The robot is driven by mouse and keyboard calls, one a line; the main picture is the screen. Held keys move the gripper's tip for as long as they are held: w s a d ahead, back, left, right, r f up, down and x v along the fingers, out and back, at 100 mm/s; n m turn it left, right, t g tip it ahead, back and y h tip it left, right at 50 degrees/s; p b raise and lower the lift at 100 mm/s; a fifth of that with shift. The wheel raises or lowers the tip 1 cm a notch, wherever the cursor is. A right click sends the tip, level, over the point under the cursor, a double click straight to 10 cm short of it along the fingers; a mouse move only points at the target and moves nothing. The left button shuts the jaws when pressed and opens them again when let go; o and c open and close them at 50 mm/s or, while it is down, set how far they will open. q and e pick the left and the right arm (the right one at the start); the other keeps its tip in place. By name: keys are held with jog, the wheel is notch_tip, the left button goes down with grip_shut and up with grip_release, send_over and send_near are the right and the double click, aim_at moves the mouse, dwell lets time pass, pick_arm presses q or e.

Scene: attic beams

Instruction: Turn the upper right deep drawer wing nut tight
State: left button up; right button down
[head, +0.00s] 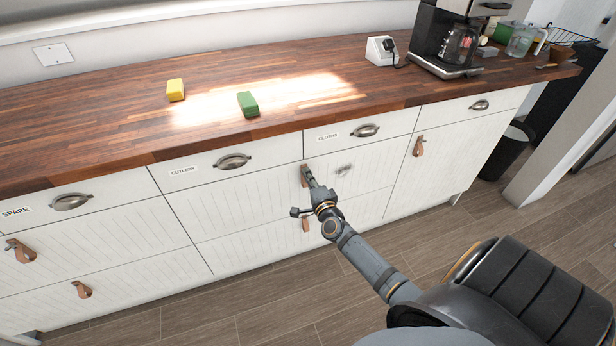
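The upper deep drawer (240,200) right of the left bank has a white grooved front and a brown leather pull (304,181) near its top middle. My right gripper (308,174) reaches up from the lower right, with its tip at this pull, covering part of it. I cannot tell whether it touches the pull or whether its fingers are open. No wing nut shows clearly at the pull; the gripper may hide it. A small grey mark or fitting (344,169) shows on the front to the right, too small to identify. My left gripper is out of view.
The wooden counter (60,125) overhangs above, with a yellow block (175,90), a green block (248,104) and a coffee machine (450,38). Cup handles line the top drawers. A lower leather pull (306,225) sits beneath my gripper. The floor in front is clear.

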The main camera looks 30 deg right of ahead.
jog(key=shift+m, duration=0.6)
jog(key=c, duration=1.6)
grip_release()
jog(key=shift+o, duration=0.3)
jog(key=v, duration=0.8)
jog(key=shift+f, duration=0.1)
